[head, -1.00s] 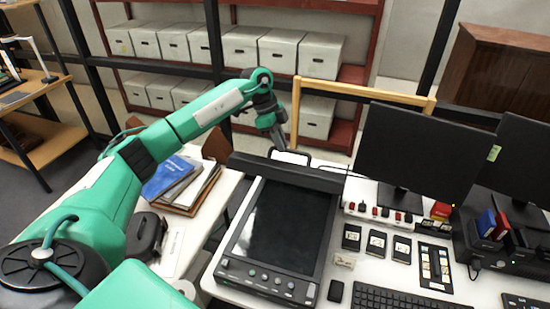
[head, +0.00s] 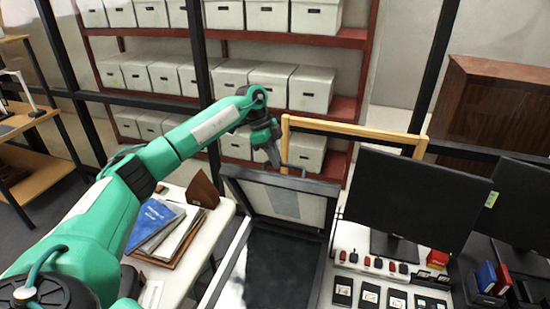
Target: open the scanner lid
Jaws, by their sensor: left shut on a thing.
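The scanner stands on the white desk with its dark glass bed (head: 262,272) facing up. Its lid is raised at the far end, and the pale panel of its underside (head: 290,203) faces me inside a dark frame. My left gripper (head: 274,162) is at the lid's upper edge, shut on the lid's handle (head: 292,168); the fingertips are small and partly hidden. The scanner's front controls are out of the picture. My right gripper is not in view.
A monitor (head: 412,205) stands close to the right of the lid. A wooden frame (head: 350,130) rises behind it. Books and folders (head: 160,225) lie on a side table at the left. Shelves of archival boxes (head: 310,90) stand at the back.

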